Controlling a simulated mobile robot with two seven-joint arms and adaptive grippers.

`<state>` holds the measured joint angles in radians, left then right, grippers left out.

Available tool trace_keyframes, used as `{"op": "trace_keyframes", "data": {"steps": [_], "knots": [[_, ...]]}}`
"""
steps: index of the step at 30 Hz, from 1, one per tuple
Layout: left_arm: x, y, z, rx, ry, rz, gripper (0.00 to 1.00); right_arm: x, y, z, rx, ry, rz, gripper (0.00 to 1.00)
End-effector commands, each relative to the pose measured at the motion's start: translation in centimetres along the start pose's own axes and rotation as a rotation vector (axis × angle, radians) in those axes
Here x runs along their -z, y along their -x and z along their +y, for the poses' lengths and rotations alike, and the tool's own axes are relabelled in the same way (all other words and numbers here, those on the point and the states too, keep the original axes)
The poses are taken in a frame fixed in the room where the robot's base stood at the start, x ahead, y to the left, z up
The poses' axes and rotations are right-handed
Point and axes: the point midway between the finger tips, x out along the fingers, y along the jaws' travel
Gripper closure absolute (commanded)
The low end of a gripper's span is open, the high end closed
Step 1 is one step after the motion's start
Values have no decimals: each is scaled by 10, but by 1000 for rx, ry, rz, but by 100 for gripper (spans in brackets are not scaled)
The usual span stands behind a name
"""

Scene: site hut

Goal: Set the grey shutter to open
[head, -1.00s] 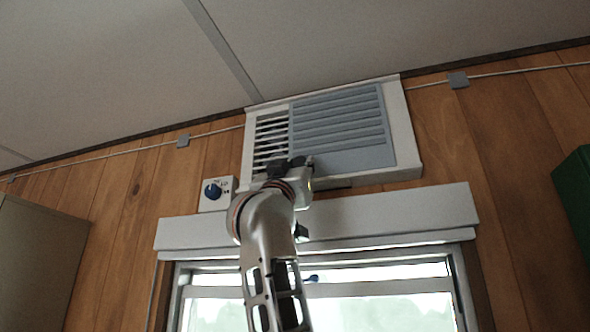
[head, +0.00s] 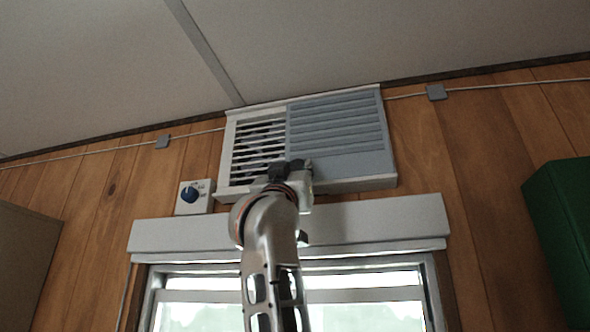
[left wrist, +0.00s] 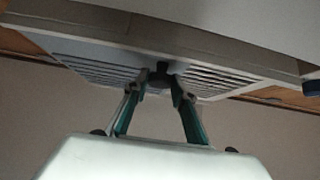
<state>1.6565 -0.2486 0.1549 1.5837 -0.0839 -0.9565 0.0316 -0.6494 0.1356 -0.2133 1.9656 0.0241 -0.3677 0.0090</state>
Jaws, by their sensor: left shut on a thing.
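The grey shutter (head: 340,128) is a blue-grey louvred panel on a white wall vent (head: 250,190) high up under the ceiling. It covers the right part of the vent, close to its right end. The vent's open slats (head: 258,146) show to its left. My left gripper (head: 290,168) reaches up to the shutter's lower left corner. In the left wrist view my left gripper (left wrist: 160,82) is shut on a small dark knob (left wrist: 160,68) by the shutter (left wrist: 95,58); the knob is mostly hidden in the head view. My right gripper is not in view.
A white blind box (head: 380,220) and a window (head: 370,312) lie below. A green cabinet (head: 560,225) stands at the right. A cable with grey clips (head: 437,92) runs along the wall.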

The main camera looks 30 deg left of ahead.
Motion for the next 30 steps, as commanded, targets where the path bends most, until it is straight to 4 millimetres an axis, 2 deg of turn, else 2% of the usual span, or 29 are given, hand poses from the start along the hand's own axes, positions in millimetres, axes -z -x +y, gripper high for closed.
{"op": "trace_keyframes", "data": {"steps": [1,3,14,17,30], "knots": [[0,0,3,-6,1,-1,70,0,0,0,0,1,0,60],[0,0,3,-6,1,-1,58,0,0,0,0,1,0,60],[0,2,2,-3,1,0,58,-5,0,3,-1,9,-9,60],[0,10,2,-4,1,0,58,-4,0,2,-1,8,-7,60],[-1,68,3,-5,2,-1,58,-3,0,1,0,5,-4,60]]}}
